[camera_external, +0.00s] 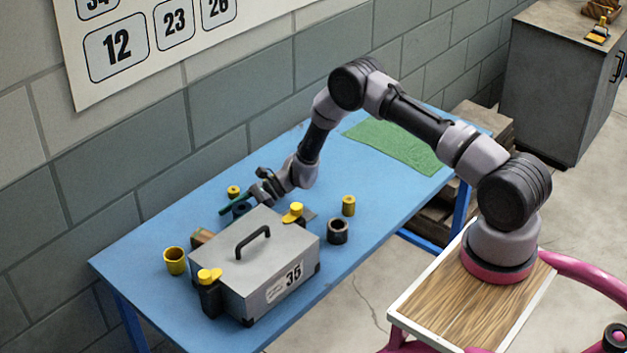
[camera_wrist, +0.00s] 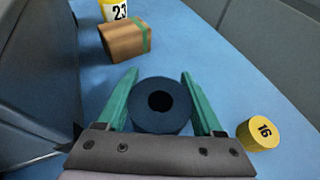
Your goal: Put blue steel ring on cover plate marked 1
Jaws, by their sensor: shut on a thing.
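My gripper (camera_wrist: 160,88) has its two green fingers on either side of the blue steel ring (camera_wrist: 160,118), shut on it. The ring is dark navy with a round hole, seen from above in the wrist view. In the external view the ring (camera_external: 240,209) shows under my gripper (camera_external: 238,203), behind the grey case. It is at or just above the blue table; I cannot tell if it touches. I cannot make out a cover plate marked 1 in either view; the case hides part of the table.
The grey case (camera_external: 262,255) marked 35 stands close by. Around it are a yellow cylinder (camera_wrist: 260,133) marked 16, a yellow cylinder (camera_wrist: 113,10) marked 23, a brown block (camera_wrist: 122,42), a yellow cup (camera_external: 175,261) and a dark ring (camera_external: 338,231). A green mat (camera_external: 395,143) lies right.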

